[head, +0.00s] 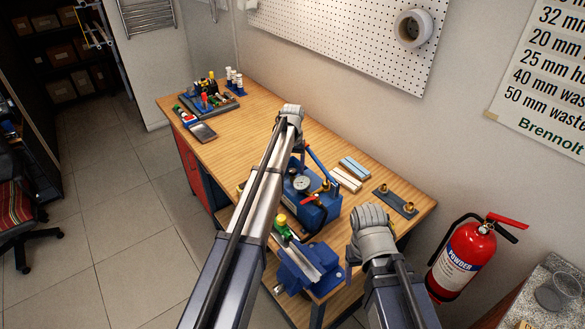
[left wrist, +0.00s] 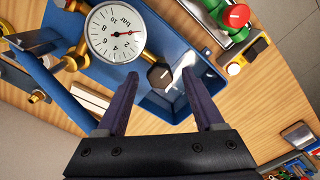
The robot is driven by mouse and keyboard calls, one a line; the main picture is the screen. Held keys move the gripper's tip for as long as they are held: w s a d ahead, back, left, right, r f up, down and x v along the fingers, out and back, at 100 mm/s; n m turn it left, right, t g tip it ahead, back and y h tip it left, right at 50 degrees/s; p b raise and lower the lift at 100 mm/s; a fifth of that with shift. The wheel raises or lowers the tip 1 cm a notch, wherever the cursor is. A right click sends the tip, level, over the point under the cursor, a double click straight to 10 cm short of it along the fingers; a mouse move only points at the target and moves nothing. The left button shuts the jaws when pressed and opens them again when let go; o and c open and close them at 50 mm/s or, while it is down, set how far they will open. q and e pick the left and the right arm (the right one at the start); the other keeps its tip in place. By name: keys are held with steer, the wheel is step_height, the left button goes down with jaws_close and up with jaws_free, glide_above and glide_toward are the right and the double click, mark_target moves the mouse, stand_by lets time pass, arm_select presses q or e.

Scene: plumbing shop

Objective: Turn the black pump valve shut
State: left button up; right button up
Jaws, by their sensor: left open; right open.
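The blue pump (head: 318,212) stands on the wooden workbench; its dial gauge (left wrist: 116,33) faces up. In the left wrist view the black valve knob (left wrist: 160,77) sits on a brass fitting right of the gauge, over the blue tank (left wrist: 80,60). My left gripper (left wrist: 161,75) is open, its fingertips on either side of the knob in the picture with gaps showing; I cannot tell whether they reach its depth. In the head view my left arm hides the knob and the left fingers.
A blue vise (head: 309,268) is at the bench's front. Pale strips (head: 352,172) and a plate with brass fittings (head: 395,201) lie behind the pump. A red-knobbed green device (left wrist: 236,18) is beside it. A fire extinguisher (head: 463,258) stands at right. The bench's left middle is clear.

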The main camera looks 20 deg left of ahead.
mark_target(293, 171)
arm_select(q)
steer(key=shift+r+p, duration=3.9)
steer(key=shift+r, duration=0.05)
arm_select(e)
step_height(293, 171, up, 8)
arm_select(q)
steer(key=shift+f, duration=0.15)
arm_select(e)
steer(key=shift+f, duration=0.15)
